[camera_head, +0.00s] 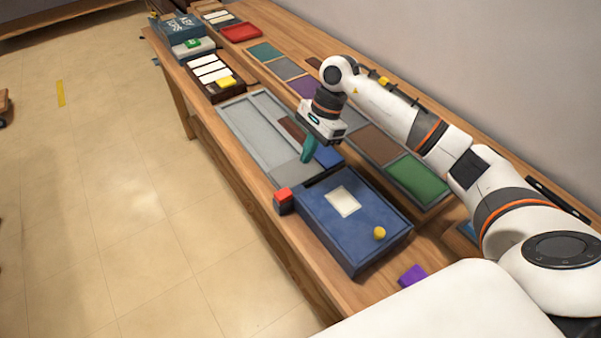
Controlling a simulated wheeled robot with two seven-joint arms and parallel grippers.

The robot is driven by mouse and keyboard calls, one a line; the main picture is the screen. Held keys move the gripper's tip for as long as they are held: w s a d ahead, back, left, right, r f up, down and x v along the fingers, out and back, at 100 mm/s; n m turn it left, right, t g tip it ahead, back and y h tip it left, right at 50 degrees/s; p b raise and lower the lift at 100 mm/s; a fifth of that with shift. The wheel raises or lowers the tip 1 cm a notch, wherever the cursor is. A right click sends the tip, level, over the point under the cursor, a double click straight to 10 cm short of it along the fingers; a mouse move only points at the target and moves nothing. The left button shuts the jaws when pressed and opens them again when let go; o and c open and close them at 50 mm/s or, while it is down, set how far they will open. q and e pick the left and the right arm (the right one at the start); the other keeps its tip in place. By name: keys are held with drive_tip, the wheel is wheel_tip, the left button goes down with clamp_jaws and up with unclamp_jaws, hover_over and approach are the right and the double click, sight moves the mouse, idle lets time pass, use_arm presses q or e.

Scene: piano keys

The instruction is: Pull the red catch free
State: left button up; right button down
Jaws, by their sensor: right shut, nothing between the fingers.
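The red catch (282,194) shows as a small red-topped block at the near left corner of a blue box (311,213). It looks to be against the box, but I cannot tell how it is fixed. My right gripper (307,158) points down above the grey and blue tray area, behind and a little right of the catch. Its teal fingers are shut and empty, apart from the catch. My left gripper is not in view.
The blue box has a pale panel and a yellow knob (379,233). A purple block (411,275) lies near it. A grey tray (250,130), coloured panels and a rack of white keys (209,70) fill the bench. Open floor (130,200) lies left.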

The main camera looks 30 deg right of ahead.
drive_tip(key=shift+v, duration=1.45)
drive_tip(key=shift+a+f, duration=0.1)
